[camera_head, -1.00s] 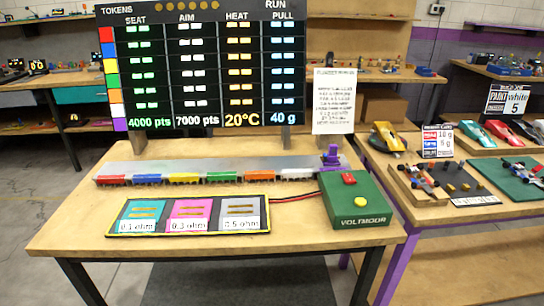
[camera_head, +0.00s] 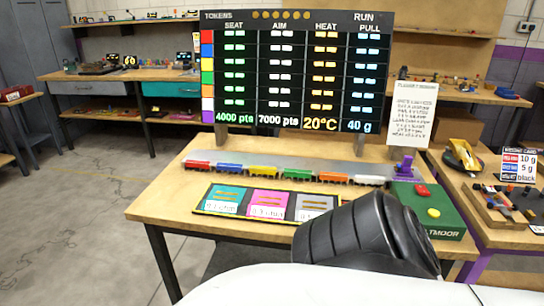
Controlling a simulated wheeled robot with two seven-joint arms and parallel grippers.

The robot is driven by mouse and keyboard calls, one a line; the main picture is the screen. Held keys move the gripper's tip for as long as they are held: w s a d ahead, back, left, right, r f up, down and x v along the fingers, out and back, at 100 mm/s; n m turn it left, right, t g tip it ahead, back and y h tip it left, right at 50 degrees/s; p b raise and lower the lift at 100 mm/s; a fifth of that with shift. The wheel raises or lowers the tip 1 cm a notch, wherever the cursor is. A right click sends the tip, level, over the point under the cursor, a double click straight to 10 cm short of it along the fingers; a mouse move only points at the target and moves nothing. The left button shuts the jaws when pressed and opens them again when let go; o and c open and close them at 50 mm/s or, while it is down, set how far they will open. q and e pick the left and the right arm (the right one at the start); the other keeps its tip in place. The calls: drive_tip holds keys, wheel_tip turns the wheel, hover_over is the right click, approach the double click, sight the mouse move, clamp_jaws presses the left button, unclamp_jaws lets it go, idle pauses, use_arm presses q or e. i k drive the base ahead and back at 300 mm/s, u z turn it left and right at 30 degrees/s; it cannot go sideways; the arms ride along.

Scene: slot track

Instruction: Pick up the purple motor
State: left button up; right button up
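The purple motor (camera_head: 404,164) stands at the right end of the grey slot track (camera_head: 300,170), just behind the green Voltmoor box (camera_head: 442,212). A row of small coloured cars sits along the track, with the white car (camera_head: 368,180) nearest the motor. A black ribbed part of my own arm covers the front right of the table and part of the green box. Neither gripper's fingers show in the view.
A tray of three ohm pads (camera_head: 232,207) lies at the table's front. The score board (camera_head: 293,70) and a paper notice (camera_head: 411,112) stand behind the track. Floor is clear at the left.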

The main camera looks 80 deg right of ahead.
sight(405, 169)
drive_tip(key=u, duration=0.25)
drive_tip(key=k, duration=1.25)
drive_tip(key=z, duration=1.15)
